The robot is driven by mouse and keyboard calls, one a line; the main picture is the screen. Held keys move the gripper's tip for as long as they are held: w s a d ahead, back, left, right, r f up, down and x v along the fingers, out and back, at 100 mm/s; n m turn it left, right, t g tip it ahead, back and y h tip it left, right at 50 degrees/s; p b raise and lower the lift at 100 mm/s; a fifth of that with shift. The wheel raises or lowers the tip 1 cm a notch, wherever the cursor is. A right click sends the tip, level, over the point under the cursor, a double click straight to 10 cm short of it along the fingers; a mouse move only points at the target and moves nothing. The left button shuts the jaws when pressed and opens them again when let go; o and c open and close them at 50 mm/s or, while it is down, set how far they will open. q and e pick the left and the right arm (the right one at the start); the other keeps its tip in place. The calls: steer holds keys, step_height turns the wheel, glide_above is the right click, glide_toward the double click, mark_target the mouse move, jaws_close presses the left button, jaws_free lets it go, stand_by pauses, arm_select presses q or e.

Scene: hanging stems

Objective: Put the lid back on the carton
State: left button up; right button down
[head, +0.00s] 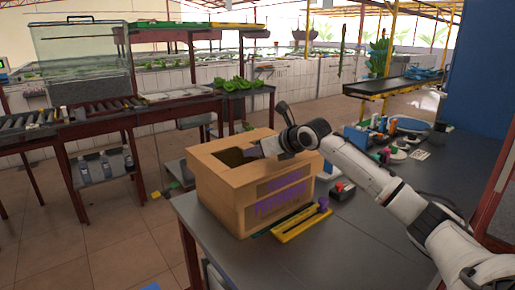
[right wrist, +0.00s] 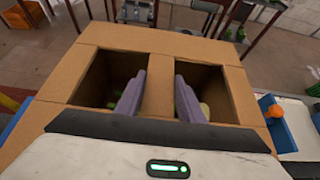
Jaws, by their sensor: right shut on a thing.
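The brown carton (head: 248,211) with purple print stands upright on the near left part of the grey table. The lid (head: 222,172), of the same brown cardboard, lies over its top; I cannot tell whether it is fully down. In the right wrist view the lid (right wrist: 115,41) has two openings and a middle strip. My right gripper (head: 268,148) is over the top, its fingers on both sides of that strip and shut on it. In the right wrist view the gripper (right wrist: 160,88) reaches into both openings. Green shapes show dimly inside. My left gripper is out of view.
A yellow tool (head: 301,223) lies on the table in front of the carton. Several small coloured items and a blue tray (head: 358,137) stand behind and right of it. The table's front middle is clear. A red-framed roller rack (head: 100,125) stands apart at the left.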

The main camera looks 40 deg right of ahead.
steer(key=c, duration=1.2)
jaws_free()
steer(key=shift+r, duration=0.15)
